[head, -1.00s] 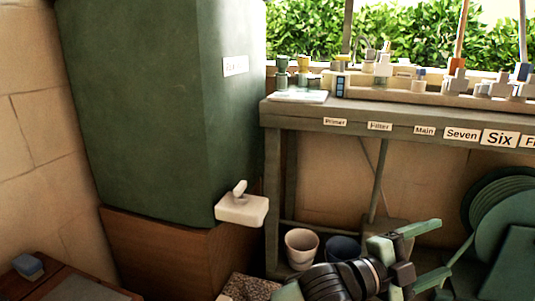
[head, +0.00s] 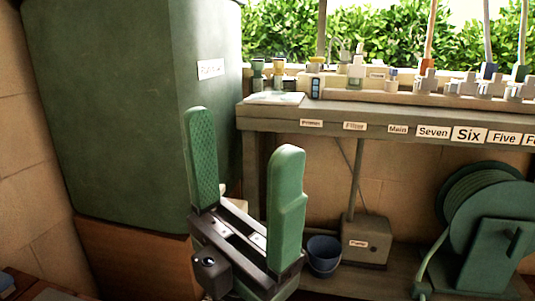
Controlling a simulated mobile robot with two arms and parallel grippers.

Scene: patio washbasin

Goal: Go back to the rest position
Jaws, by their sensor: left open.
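My left gripper (head: 245,178) stands in the lower middle of the head view with its two green fingers pointing up. The fingers are wide apart and nothing is between them. It is in front of the green tank (head: 110,110) and the left end of the bench. It hides most of the white tap block on the tank's lower corner. My right gripper is not in view.
A grey bench (head: 340,117) with labels such as Seven, Six and Five (head: 504,138) carries several valves and fittings. Below are a dark blue bucket (head: 324,253), a labelled pump box (head: 367,241) and a green hose reel (head: 490,225). A hedge (head: 280,30) is behind.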

